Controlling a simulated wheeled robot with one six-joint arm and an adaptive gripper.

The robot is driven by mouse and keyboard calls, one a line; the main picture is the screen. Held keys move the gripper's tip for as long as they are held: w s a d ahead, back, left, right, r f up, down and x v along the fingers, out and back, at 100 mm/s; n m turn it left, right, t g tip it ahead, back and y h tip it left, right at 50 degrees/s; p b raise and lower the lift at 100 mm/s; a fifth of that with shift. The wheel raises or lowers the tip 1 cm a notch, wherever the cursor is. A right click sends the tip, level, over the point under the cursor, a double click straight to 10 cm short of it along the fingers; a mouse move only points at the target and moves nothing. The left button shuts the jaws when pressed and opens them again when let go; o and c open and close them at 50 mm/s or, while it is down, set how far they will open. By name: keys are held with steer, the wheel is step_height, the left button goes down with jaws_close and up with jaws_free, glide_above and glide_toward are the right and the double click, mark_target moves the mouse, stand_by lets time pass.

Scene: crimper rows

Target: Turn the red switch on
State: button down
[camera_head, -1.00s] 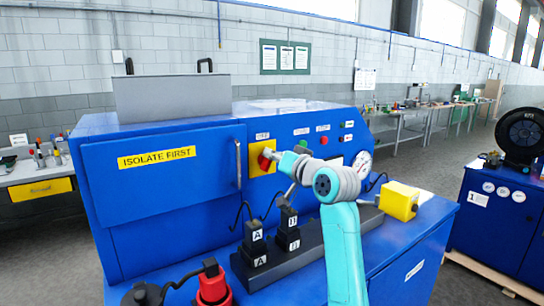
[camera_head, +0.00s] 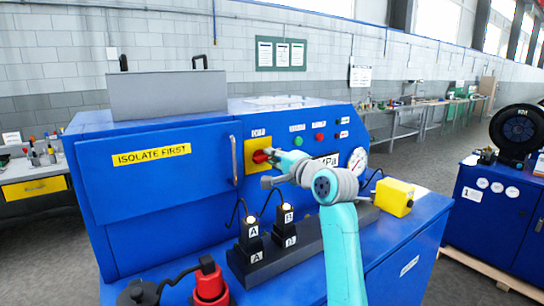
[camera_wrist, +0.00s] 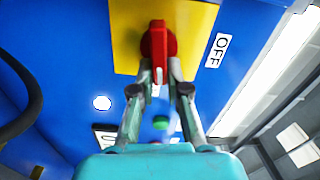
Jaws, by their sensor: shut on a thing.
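The red switch (camera_head: 260,157) sits on a yellow plate (camera_head: 250,171) on the front of the blue machine. In the wrist view its red handle (camera_wrist: 158,42) stands between my fingertips. My gripper (camera_head: 275,152) is shut on the handle; the wrist view shows both fingers (camera_wrist: 159,72) closing on its near end. The handle lies roughly level across the plate in the head view. A white label reading OFF (camera_wrist: 217,50) is beside the plate in the wrist view. My gripper hides part of the switch in the head view.
Green (camera_head: 298,141) and red (camera_head: 319,137) buttons and a gauge (camera_head: 357,160) are right of the switch. Black plugs marked A (camera_head: 253,234) and B (camera_head: 285,222) stand below on the ledge. A yellow block (camera_head: 395,197) sits to the right. A door handle (camera_head: 234,160) is close left.

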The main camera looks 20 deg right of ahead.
steer(key=shift+f+m, duration=0.2)
steer(key=shift+m, duration=0.8)
steer(key=c, duration=1.2)
jaws_free()
steer(key=shift+d, duration=0.1)
steer(key=shift+o, duration=0.2)
steer(key=v, duration=1.2)
